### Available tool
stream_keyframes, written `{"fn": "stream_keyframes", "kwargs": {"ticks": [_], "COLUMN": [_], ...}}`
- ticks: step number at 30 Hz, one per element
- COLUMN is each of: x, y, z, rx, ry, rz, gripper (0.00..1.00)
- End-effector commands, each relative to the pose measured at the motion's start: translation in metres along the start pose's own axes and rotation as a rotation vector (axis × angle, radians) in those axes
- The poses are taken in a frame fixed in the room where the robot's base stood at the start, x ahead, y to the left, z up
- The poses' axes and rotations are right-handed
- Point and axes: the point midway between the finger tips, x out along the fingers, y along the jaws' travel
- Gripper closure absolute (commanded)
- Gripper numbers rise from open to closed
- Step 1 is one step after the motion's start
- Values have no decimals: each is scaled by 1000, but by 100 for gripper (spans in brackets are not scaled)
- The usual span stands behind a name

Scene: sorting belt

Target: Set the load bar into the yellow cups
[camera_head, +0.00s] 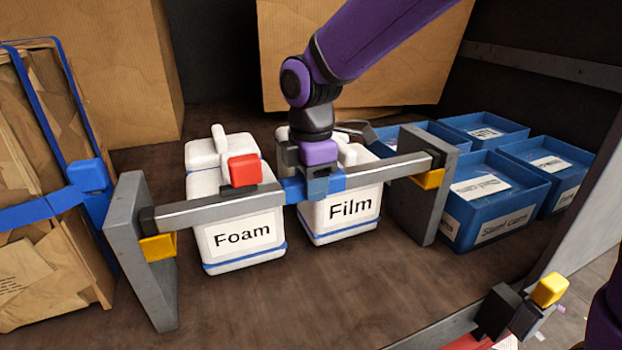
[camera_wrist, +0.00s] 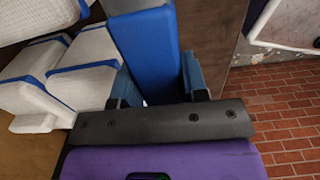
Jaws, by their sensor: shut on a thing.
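My gripper (camera_head: 314,182) is shut on the blue sleeve, with a finger on each side in the wrist view (camera_wrist: 160,88). The bar spans two grey upright plates. Its left end is right above the left yellow cup (camera_head: 158,248), and its right end is right above the right yellow cup (camera_head: 428,179). I cannot tell whether the ends touch the cups or hang just over them.
White containers labelled Foam (camera_head: 242,240) and Film (camera_head: 349,212) stand behind the bar. The left plate (camera_head: 150,275) and right plate (camera_head: 432,205) flank them. Blue bins (camera_head: 490,215) stand at right. A strapped cardboard stack (camera_head: 40,260) is at left. The floor in front is clear.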

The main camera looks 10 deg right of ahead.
Motion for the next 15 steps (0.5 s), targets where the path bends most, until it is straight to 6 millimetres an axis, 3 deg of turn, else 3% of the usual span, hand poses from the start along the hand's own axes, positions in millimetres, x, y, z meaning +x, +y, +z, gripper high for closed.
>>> {"fn": "stream_keyframes", "kwargs": {"ticks": [15], "x": [10], "y": [1], "z": [0], "rx": [0], "ry": [1], "rz": [3], "gripper": [100]}}
